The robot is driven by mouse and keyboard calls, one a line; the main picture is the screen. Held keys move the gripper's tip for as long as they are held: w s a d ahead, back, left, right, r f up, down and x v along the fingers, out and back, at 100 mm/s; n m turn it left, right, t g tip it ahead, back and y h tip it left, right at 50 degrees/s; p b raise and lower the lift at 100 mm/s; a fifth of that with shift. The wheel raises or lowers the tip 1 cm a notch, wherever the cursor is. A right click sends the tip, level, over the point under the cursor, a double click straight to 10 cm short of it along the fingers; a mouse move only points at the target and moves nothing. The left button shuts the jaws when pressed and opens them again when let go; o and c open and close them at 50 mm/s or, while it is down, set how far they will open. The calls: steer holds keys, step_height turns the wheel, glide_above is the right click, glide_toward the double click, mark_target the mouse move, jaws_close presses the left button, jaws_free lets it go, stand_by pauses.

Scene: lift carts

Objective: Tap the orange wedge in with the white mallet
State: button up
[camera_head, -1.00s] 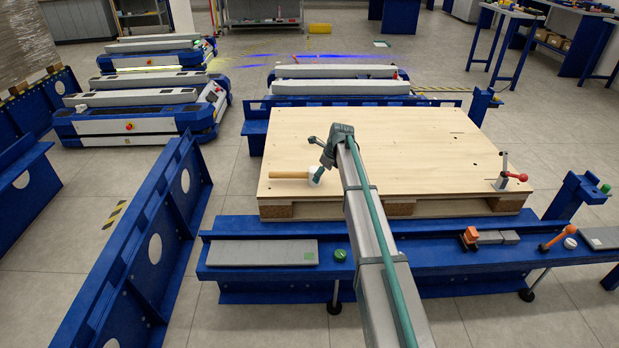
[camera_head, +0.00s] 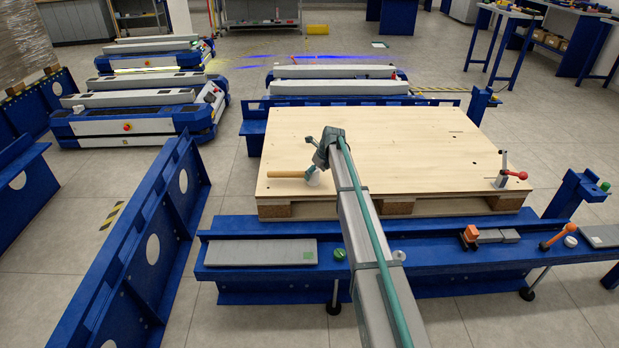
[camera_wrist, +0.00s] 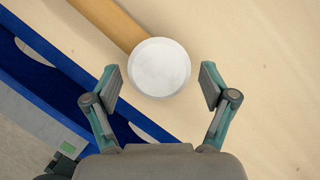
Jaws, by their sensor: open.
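The white mallet (camera_head: 287,174) lies on the wooden deck near its left front edge, its light wooden handle pointing left. In the wrist view its round white head (camera_wrist: 159,67) shows face-on between my fingers, with the handle (camera_wrist: 108,22) running to the upper left. My gripper (camera_wrist: 160,88) is open around the near side of the head, with a gap on both sides; no grip shows. In the head view my gripper (camera_head: 318,168) is at the head end and partly covers it. An orange block, likely the wedge (camera_head: 470,234), sits on the blue front beam beside grey blocks.
The blue front beam (camera_head: 440,256) runs before the deck (camera_head: 400,150). A red-handled clamp (camera_head: 510,173) stands at the deck's right front corner. An orange lever (camera_head: 557,236) is on the beam. A blue rail frame (camera_head: 140,240) stands at left. Most of the deck is clear.

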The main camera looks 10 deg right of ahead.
steer(key=shift+x, duration=1.55)
steer(key=c, duration=1.6)
steer(key=shift+o, duration=0.2)
steer(key=shift+r, duration=0.5)
step_height(320, 180, up, 3)
steer(key=shift+f+p, duration=0.15)
steer(key=shift+p, duration=0.25)
steer(key=s+d+r+p, duration=0.2)
steer(key=s+d+r, duration=0.7)
steer(key=d, duration=0.1)
steer(key=shift+s+r, duration=0.2)
steer(key=shift+s, duration=0.15)
